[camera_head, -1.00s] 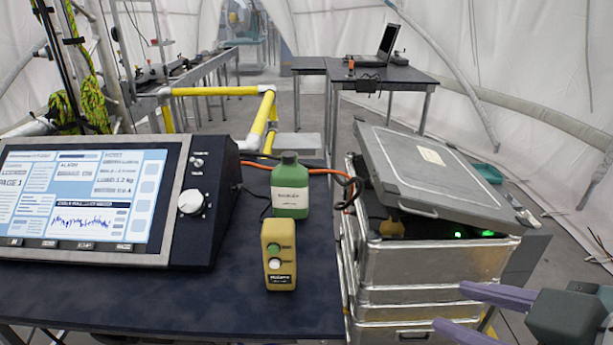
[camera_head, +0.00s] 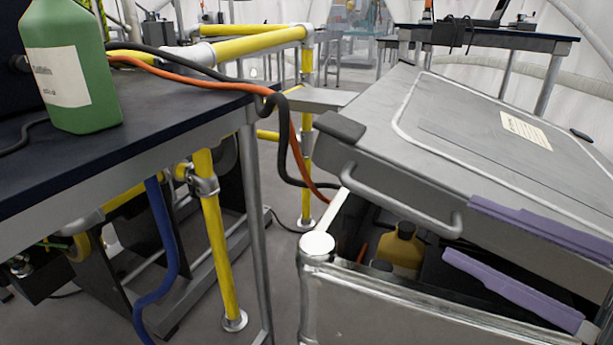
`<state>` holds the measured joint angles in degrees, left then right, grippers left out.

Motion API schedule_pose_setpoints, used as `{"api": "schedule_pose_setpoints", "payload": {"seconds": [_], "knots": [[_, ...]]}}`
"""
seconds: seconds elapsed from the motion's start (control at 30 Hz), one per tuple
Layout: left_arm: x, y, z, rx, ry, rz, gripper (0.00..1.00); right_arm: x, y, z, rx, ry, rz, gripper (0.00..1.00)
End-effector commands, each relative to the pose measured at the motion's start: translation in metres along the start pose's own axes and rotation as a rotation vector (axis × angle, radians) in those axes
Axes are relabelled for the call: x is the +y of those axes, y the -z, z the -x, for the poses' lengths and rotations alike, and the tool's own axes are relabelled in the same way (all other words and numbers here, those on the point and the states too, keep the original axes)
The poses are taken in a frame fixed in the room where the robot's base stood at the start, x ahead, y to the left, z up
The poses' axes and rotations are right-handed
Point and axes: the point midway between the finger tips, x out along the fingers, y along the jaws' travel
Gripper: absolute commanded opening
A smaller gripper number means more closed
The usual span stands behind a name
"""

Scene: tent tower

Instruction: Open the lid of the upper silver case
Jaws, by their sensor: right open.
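The upper silver case (camera_head: 420,310) stands at the lower right. Its grey lid (camera_head: 450,130) is ajar and tilted, with a dark gap under its front edge. A bar handle (camera_head: 395,198) runs along the lid's front edge. Inside the gap a yellow-brown bottle (camera_head: 402,250) shows; the rest of the inside is mostly dark. My right gripper (camera_head: 462,230) has two purple fingers, open and empty. One fingertip is at the lid's front edge and the other lower, in front of the gap, close to the handle's right end. I cannot tell whether they touch. My left gripper is out of view.
A dark table (camera_head: 180,110) with a green bottle (camera_head: 70,70) stands at left. Orange (camera_head: 190,76) and black cables hang from it toward the case. Yellow railing (camera_head: 250,47) and another table (camera_head: 480,34) stand behind.

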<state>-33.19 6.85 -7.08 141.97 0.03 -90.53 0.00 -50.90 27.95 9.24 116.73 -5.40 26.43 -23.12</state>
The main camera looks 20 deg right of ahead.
Motion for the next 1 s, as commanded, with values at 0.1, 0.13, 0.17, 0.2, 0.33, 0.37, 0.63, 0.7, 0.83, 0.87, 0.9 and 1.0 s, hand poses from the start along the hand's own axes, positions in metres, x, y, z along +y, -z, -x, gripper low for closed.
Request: {"api": "schedule_pose_setpoints", "payload": {"seconds": [0.1,0.13,0.17,0.2,0.33,0.37,0.63,0.7,0.83,0.87,0.9,1.0], "knots": [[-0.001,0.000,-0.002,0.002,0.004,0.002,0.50,0.000,0.001,-0.008,0.010,-0.004,0.004,0.45],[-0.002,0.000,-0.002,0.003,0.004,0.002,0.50,0.000,0.001,-0.011,0.010,-0.004,0.004,0.45],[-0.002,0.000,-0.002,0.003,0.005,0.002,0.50,0.001,0.001,-0.016,0.012,-0.005,0.004,0.45],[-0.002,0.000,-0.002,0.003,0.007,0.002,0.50,0.001,0.001,-0.023,0.011,-0.005,0.005,0.45],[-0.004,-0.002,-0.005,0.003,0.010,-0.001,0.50,0.001,0.002,-0.047,0.012,-0.006,0.004,0.45],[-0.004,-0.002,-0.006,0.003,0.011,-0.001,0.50,0.001,0.002,-0.053,0.011,-0.005,0.005,0.45],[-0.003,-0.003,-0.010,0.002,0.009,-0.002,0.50,0.001,0.001,-0.089,0.007,-0.004,0.002,0.45],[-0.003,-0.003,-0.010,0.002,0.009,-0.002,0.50,0.001,0.001,-0.094,0.007,-0.003,0.002,0.45],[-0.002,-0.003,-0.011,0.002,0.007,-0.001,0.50,0.000,0.001,-0.098,0.005,-0.001,0.002,0.45],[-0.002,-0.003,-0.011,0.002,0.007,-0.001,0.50,0.000,0.001,-0.099,0.005,-0.001,0.002,0.45],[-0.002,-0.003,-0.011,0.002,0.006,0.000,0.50,0.000,0.001,-0.099,0.005,-0.001,0.002,0.45],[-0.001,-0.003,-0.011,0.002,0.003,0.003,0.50,0.000,0.001,-0.099,0.005,-0.001,0.002,0.45]]}}
